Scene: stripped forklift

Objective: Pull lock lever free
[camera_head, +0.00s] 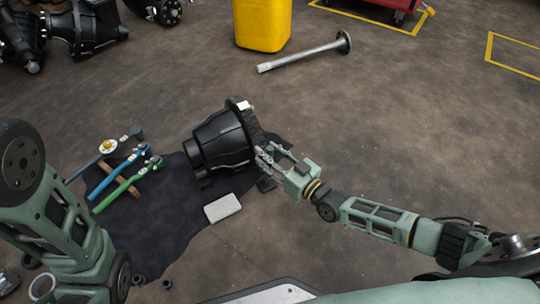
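A black ribbed housing (225,140) lies on a dark cloth (180,215) on the floor, near the middle of the head view. A small pale piece (244,106) shows at its upper right rim. My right gripper (265,152) reaches in from the right, with its fingertips at the housing's right edge. Whether they touch it or hold anything is too small to tell. I cannot make out a lock lever for certain; one may be hidden by the fingers. My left arm stands at the left, and its gripper is not in view.
Blue-handled (118,178) and green-handled (120,190) tools lie left of the housing. A light grey block (222,208) lies below it. A yellow bin (262,25) and a metal shaft (305,53) are behind. The floor on the right is clear beyond my arm.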

